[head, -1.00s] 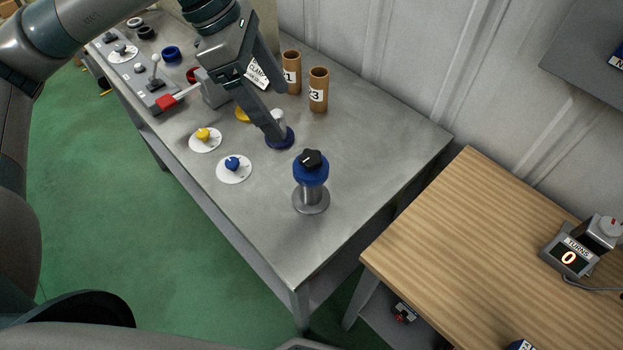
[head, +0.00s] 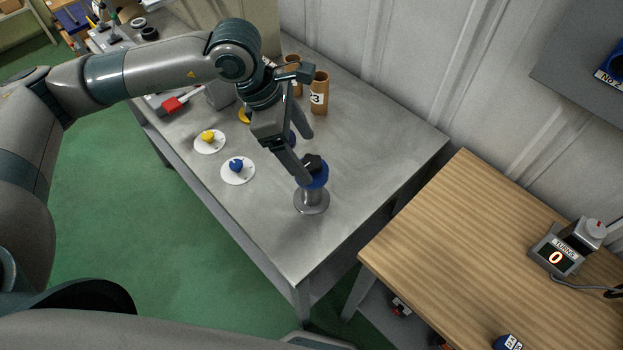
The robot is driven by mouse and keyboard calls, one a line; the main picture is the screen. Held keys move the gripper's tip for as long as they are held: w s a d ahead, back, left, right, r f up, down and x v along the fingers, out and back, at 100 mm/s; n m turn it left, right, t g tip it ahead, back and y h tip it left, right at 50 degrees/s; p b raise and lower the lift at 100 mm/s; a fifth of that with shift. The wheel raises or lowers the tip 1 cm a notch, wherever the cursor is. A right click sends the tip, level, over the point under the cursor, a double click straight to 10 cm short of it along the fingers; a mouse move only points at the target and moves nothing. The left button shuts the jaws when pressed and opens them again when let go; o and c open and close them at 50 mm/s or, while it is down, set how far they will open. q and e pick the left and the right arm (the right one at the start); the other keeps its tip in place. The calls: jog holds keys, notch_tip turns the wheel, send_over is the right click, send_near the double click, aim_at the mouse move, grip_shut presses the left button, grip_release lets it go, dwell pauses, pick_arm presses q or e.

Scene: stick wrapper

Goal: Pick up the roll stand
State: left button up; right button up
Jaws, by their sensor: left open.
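The roll stand (head: 312,201) stands upright on the grey metal table. It has a round metal base, a metal post, a blue roll (head: 318,180) and a black knob (head: 313,161) on top. My left gripper (head: 306,158) is open, with its fingers reaching down at the top of the stand. One fingertip overlaps the blue roll's left side in the picture, and the other is behind the knob. I cannot tell whether they touch it. My right gripper is out of view.
Brown tubes (head: 319,94) stand behind my gripper. White discs with a yellow knob (head: 208,136) and a blue knob (head: 237,166) lie to the left. The grey table (head: 365,185) is clear right of the stand. A wooden table (head: 450,240) holds a turns counter (head: 558,256) reading 0.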

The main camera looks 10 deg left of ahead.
aim_at(308, 162)
pick_arm(q)
jog(key=shift+d+f, duration=0.2)
jog(key=shift+f, duration=0.25)
jog(key=shift+a+p+x, duration=0.2)
jog(key=shift+p+x, duration=0.85)
jog(key=shift+p, duration=0.2)
jog(key=shift+p+x, duration=0.55)
jog(key=shift+x, duration=0.5)
jog(key=shift+w+d+f, duration=0.1)
jog(key=shift+f, duration=0.55)
